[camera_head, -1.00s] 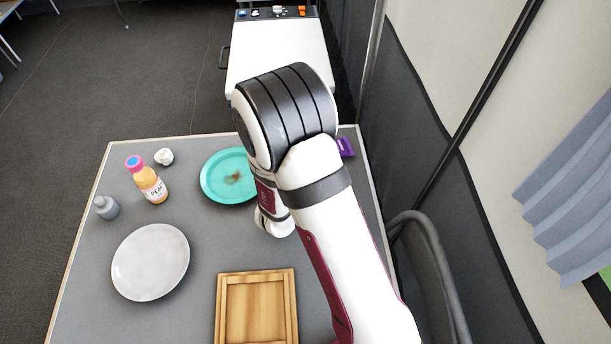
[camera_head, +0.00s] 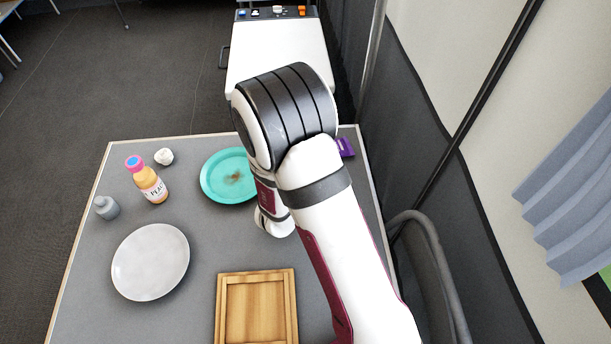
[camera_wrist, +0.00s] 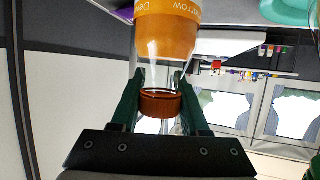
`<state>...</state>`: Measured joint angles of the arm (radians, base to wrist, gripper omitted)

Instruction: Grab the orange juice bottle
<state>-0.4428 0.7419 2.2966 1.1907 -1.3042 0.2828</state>
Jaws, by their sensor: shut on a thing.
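In the wrist view, my gripper (camera_wrist: 159,80) is shut on a clear bottle (camera_wrist: 166,35) with an orange label and a brownish-orange cap (camera_wrist: 160,103). The cap sits between the fingers; the bottle's far end is cut off by the picture edge. I cannot read enough of the label to tell its contents. In the head view, my arm hides the gripper and this bottle. Another bottle (camera_head: 152,186), with orange-yellow contents and a pink and blue cap, stands at the table's left; its partly readable label starts "PEA". My gripper is apart from it.
The grey table (camera_head: 200,240) holds a turquoise plate (camera_head: 212,188), a white plate (camera_head: 150,262), a wooden tray (camera_head: 222,310), a small grey bottle (camera_head: 107,208) and a crumpled white ball (camera_head: 164,156). A purple item (camera_head: 345,147) lies at the right edge. A chair (camera_head: 432,240) stands right.

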